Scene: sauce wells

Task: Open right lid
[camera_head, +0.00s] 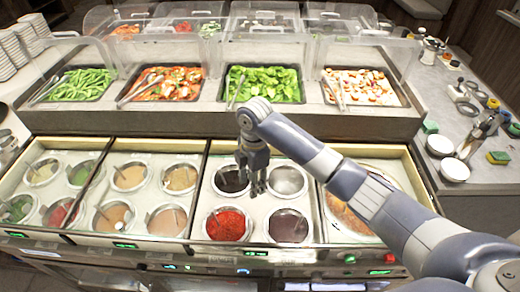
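My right gripper (258,190) points down over the front counter, between a dark sauce well (229,181) and a grey, shiny round well (288,181). I cannot tell whether its small fingers are apart or closed, and I see nothing held in it. I cannot tell whether the grey surface is a lid or the well's contents. A clear lid (376,47) stands raised over the rightmost food tray at the back right. Which lid the task means is not clear from this view. My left gripper is not in view.
A red sauce well (227,224) and a brown one (288,226) lie below the gripper. Trays of greens (265,84) and other food line the back. White bowls (440,146) and sponges (498,157) sit at right. My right arm covers part of the rightmost section.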

